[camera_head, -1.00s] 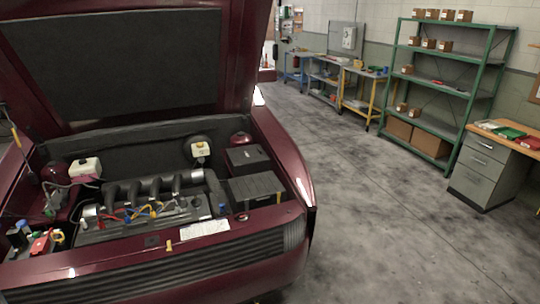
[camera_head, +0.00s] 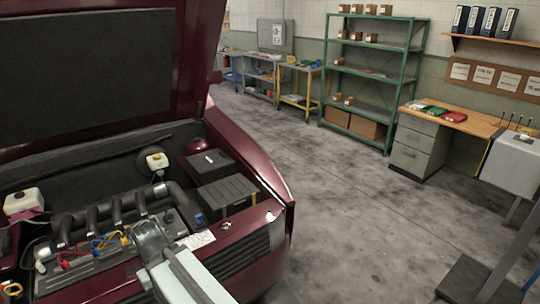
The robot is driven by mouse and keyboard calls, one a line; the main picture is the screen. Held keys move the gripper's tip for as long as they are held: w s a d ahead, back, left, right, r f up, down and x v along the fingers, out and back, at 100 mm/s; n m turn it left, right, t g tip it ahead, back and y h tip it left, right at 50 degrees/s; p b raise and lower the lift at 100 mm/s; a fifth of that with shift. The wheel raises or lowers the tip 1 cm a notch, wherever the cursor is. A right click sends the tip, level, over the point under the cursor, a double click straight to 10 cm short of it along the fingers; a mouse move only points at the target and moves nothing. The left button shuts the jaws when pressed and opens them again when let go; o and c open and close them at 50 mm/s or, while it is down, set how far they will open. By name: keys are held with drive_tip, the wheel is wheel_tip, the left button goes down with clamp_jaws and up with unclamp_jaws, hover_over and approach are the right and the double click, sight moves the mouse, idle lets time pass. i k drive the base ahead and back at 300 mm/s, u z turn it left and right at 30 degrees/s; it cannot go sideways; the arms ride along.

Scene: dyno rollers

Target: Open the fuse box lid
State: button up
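A black lidded box (camera_head: 209,163) sits at the right rear of the engine bay of a dark red car. A ribbed dark grey box (camera_head: 226,193) stands just in front of it. Both tops look closed. I cannot tell which is the fuse box, as no label can be read. My gripper (camera_head: 150,236) shows at the bottom centre, over the front edge of the engine bay, left of and apart from both boxes in the picture. Its fingers cannot be made out, so its opening is unclear. My pale arm link hides part of the car's front.
The raised hood (camera_head: 90,75) stands over the bay at left. The engine (camera_head: 100,215) with coloured wires lies left of the boxes. A green shelf (camera_head: 368,80) and a wooden desk (camera_head: 455,122) stand behind.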

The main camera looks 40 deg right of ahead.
sight(208, 165)
drive_tip(key=z, duration=2.5)
drive_tip(key=i, duration=3.2)
drive_tip(key=u, duration=2.5)
drive_tip(key=i, duration=0.1)
drive_tip(key=u, duration=0.55)
